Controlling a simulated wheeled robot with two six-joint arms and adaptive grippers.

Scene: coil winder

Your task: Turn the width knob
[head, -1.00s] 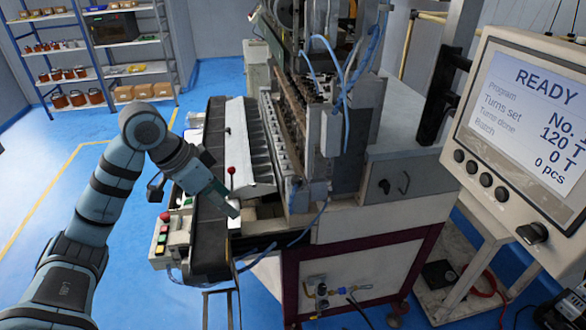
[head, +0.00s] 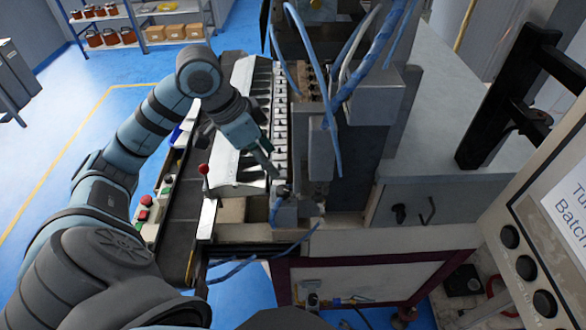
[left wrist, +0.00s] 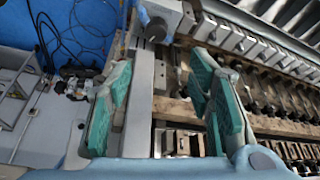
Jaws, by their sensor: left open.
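No knob carries a readable width label, so I cannot tell which is the width knob. Round black knobs (head: 526,268) line the control panel at the right of the head view. A red ball-topped lever (head: 204,170) stands at the machine's left front. My left gripper (head: 268,160) is over the machine's slotted row, right of that lever. In the left wrist view its green-padded fingers (left wrist: 163,105) are spread, with nothing held between them. A grey block with a dark round end (left wrist: 157,27) lies beyond the fingertips. My right gripper is out of view.
The coil winder (head: 440,200) fills the middle, with blue hoses (head: 372,62) hanging in front. A box with red and green buttons (head: 146,205) is at its left front. Blue floor (head: 60,170) is open at the left; shelves (head: 150,22) stand behind.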

